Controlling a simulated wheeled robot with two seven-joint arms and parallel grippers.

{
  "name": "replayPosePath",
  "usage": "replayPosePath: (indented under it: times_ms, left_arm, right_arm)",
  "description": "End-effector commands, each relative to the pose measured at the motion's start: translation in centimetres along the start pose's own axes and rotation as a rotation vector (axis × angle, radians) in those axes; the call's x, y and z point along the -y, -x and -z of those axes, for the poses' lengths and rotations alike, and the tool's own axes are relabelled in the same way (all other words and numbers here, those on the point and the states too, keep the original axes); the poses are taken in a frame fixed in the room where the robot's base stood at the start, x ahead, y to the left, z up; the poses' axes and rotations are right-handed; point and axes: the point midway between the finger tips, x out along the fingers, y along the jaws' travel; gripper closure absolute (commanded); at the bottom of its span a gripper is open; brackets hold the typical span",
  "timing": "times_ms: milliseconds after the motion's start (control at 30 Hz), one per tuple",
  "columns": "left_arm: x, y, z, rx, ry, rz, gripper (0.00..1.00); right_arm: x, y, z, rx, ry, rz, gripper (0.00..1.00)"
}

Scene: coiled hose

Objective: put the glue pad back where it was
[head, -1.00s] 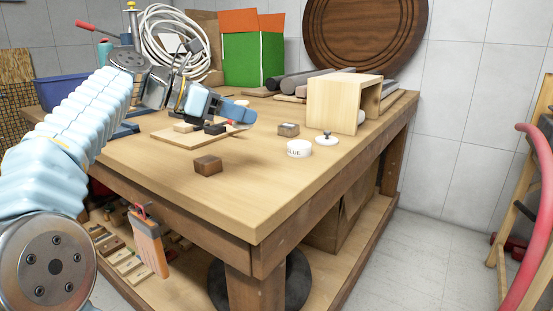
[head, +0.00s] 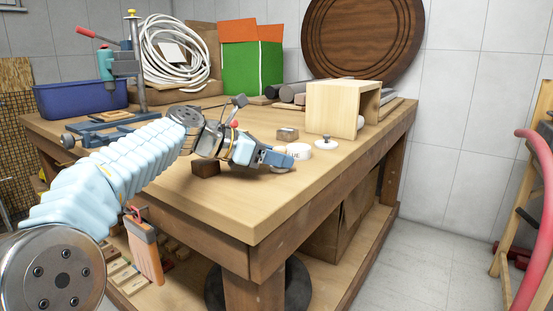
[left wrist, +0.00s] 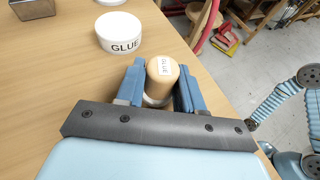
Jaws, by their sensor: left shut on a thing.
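My left gripper (head: 281,160) is shut on a round wooden handle with a small label (left wrist: 162,68), too small to read surely; I take it as the glue pad. Its pale round base (head: 283,170) shows just under the fingers in the head view, low at the bench top; I cannot tell whether it touches. A white pot marked GLUE (left wrist: 119,34) stands close by, apart from the fingers, and shows partly behind the gripper in the head view (head: 300,150). My right gripper is not in view.
A dark wooden block (head: 205,169) sits under my left forearm. A small box (head: 287,133), a white knobbed disc (head: 326,144) and an open wooden box (head: 336,108) stand farther back. The bench top (head: 262,207) is clear toward its front corner.

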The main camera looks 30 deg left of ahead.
Motion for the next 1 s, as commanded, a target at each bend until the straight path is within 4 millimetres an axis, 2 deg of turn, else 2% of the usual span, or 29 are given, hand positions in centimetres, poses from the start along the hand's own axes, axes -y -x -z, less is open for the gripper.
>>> replayPosePath:
  times_ms: [133, 167, 300, 667, 767, 1000]
  left_arm:
    - [0.0, -0.1, 0.3, 0.000, 0.001, 0.000, 0.98]
    - [0.0, -0.1, 0.3, -0.001, 0.001, 0.000, 0.60]
    - [0.0, -0.1, 0.2, -0.001, 0.000, 0.000, 0.39]
    - [0.0, 0.3, -0.1, 0.000, -0.001, -0.001, 0.38]
    - [-0.1, 1.7, -0.1, -0.001, 0.000, -0.003, 0.38]
    - [-0.1, 7.3, -0.1, 0.000, -0.001, -0.005, 0.38]
  right_arm:
    - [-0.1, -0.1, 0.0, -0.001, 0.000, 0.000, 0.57]
    - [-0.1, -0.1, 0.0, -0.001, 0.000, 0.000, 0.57]
    - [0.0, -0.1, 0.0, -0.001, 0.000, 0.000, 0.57]
    - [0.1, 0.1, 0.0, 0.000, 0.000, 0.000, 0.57]
    - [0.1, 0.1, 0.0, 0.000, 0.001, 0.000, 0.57]
    - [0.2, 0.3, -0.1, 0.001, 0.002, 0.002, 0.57]
